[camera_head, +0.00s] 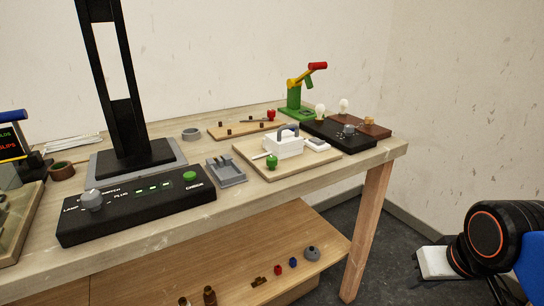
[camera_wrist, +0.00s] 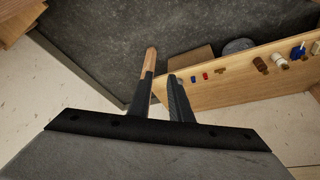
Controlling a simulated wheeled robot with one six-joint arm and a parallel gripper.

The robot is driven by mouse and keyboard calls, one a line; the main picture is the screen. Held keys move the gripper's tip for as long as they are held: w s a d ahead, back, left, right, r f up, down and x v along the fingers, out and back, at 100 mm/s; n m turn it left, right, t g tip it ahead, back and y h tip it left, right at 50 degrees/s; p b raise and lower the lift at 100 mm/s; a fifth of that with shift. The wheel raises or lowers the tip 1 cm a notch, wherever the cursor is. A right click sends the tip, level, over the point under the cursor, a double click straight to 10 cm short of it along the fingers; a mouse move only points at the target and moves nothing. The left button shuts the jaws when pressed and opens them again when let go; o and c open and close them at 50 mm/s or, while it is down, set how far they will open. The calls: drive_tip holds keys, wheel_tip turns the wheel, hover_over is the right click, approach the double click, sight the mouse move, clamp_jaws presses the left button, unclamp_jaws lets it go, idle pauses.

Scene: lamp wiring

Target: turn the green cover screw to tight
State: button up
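The green cover screw (camera_head: 272,161) appears as a round green knob at the front of a white box (camera_head: 284,146). The box has a dark handle and sits on a pale wooden board on the bench. How tight the screw is cannot be seen. My gripper (camera_wrist: 159,77) shows in the wrist view, with a gap between its two dark fingers and nothing visibly held. It points down toward the floor and lower shelf, away from the screw.
A black console (camera_head: 138,204) with a grey knob and green button lies at front left. A grey tray (camera_head: 227,172) sits left of the board. The lower shelf (camera_head: 205,258) holds small parts.

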drive_tip(key=o, duration=0.4)
drive_tip(key=w+a+r+n, duration=0.1)
drive_tip(key=w+a+r, duration=0.1)
drive_tip(key=r, duration=0.4)
drive_tip(key=w+a+r+n+g, duration=0.1)
drive_tip(key=w+a+r, duration=0.1)
drive_tip(key=w+r, duration=0.3)
drive_tip(key=shift+w+a+r+n+y, duration=0.25)
drive_tip(key=shift+a+r+n+y, duration=0.05)
drive_tip(key=shift+r, duration=0.15)
wheel_tip(320, 180, up, 24)
drive_tip(key=n+g, duration=0.4)
drive_tip(key=n, duration=0.4)
hover_over(273, 158)
wheel_tip(273, 158, down, 18)
drive_tip(key=shift+r, duration=0.25)
clamp_jaws()
